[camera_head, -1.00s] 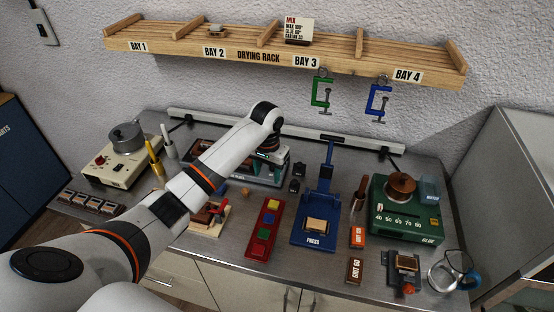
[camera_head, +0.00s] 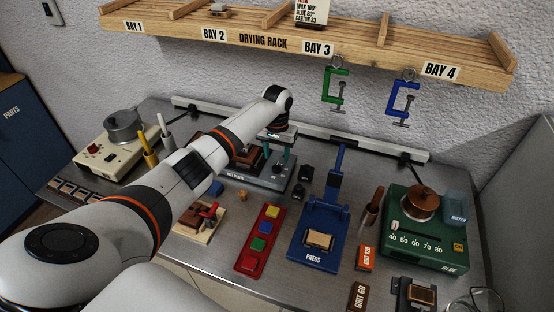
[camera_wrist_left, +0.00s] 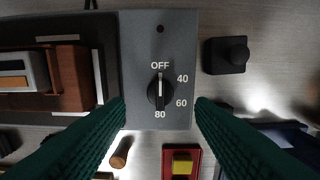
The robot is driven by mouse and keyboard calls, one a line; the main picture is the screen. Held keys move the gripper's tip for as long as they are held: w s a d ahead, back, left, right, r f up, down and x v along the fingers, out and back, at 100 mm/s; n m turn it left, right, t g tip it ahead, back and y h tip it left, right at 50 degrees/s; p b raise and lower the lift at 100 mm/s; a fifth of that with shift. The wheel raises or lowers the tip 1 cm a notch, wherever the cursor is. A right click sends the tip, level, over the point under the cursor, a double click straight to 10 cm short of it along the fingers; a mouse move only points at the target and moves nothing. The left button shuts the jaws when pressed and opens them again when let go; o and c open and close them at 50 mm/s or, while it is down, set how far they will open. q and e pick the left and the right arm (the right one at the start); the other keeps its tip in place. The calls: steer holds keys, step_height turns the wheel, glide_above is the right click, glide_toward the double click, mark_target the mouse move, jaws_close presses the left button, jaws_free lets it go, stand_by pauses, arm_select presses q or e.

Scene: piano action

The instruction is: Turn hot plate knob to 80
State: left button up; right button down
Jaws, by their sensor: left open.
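In the left wrist view a black round knob (camera_wrist_left: 159,93) sits on a grey panel (camera_wrist_left: 137,55) marked OFF at the top, 40 and 60 at the right, and 80 at the bottom. Its white mark stands upright in line with OFF. My left gripper (camera_wrist_left: 160,101) is open, with its dark green fingers on both sides of the knob and apart from it. In the head view my left gripper (camera_head: 278,155) points down over the grey hot plate unit (camera_head: 268,181); the knob is too small to tell there. My right gripper is not in view.
A black block (camera_head: 307,173) stands right of the unit. A green glue heater (camera_head: 430,246) is at the right, a cream heater (camera_head: 110,150) at the left.

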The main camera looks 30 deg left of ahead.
mark_target(277, 165)
arm_select(q)
step_height(277, 165, down, 4)
steer(key=shift+r, duration=0.2)
steer(key=shift+f, duration=0.3)
steer(key=shift+c, duration=0.5)
steer(key=c, duration=0.9)
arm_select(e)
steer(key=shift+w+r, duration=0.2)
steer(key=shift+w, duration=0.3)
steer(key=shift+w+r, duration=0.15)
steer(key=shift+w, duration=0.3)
